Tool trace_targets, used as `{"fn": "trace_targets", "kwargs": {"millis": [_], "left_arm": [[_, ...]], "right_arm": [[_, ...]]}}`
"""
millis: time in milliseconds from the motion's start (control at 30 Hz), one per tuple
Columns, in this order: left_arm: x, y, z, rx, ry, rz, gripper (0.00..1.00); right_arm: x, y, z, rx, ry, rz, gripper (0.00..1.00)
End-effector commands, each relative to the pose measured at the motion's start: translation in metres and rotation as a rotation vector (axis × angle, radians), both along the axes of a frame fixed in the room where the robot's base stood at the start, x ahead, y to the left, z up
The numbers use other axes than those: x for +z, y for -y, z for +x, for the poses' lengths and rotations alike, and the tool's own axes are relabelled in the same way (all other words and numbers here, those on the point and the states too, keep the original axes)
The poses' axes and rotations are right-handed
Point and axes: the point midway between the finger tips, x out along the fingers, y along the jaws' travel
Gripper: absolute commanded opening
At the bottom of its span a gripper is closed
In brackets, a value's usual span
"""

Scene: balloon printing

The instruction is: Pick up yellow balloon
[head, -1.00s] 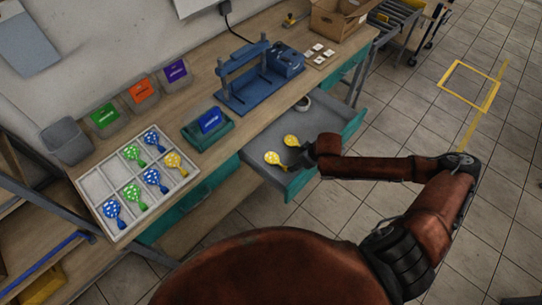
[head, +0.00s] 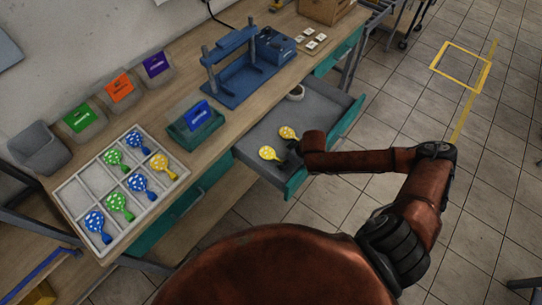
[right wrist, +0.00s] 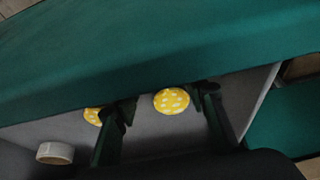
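Two yellow spotted balloons lie in the open grey drawer (head: 318,112). The nearer balloon (head: 269,153) also shows between my right fingers in the right wrist view (right wrist: 171,101). The farther balloon (head: 288,132) is partly hidden behind the left finger in the right wrist view (right wrist: 92,115). My right gripper (head: 293,149) is low over the drawer; its fingers (right wrist: 166,98) are apart, one on each side of the nearer balloon, with gaps visible. I cannot tell its exact height above the balloon. My left gripper is not in view.
A white ring-shaped dish (head: 296,93) sits at the drawer's far end. The green drawer front (head: 350,120) rises near my right arm. On the table are a divided tray (head: 72,200) with blue, green and yellow balloons, a blue press (head: 238,85) and labelled bins (head: 84,118).

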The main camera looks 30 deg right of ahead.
Motion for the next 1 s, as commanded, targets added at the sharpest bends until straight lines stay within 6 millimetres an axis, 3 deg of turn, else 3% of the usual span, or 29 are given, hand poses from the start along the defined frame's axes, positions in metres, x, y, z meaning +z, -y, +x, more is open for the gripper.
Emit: {"fn": "trace_targets", "kwargs": {"millis": [133,433,833,1000], "left_arm": [[-0.006,0.000,-0.003,0.000,-0.004,0.001,0.40],[-0.006,0.000,-0.004,0.000,-0.006,0.001,0.40],[-0.007,0.000,-0.004,0.000,-0.007,0.000,0.40],[-0.007,0.000,-0.005,0.000,-0.007,0.001,0.40]], "right_arm": [[-0.019,-0.003,0.006,0.001,0.000,0.001,0.39],[-0.022,-0.004,0.008,0.001,0.000,0.000,0.39],[-0.022,-0.004,0.008,0.001,0.000,0.000,0.12],[-0.022,-0.004,0.008,0.001,0.000,0.000,0.10]]}}
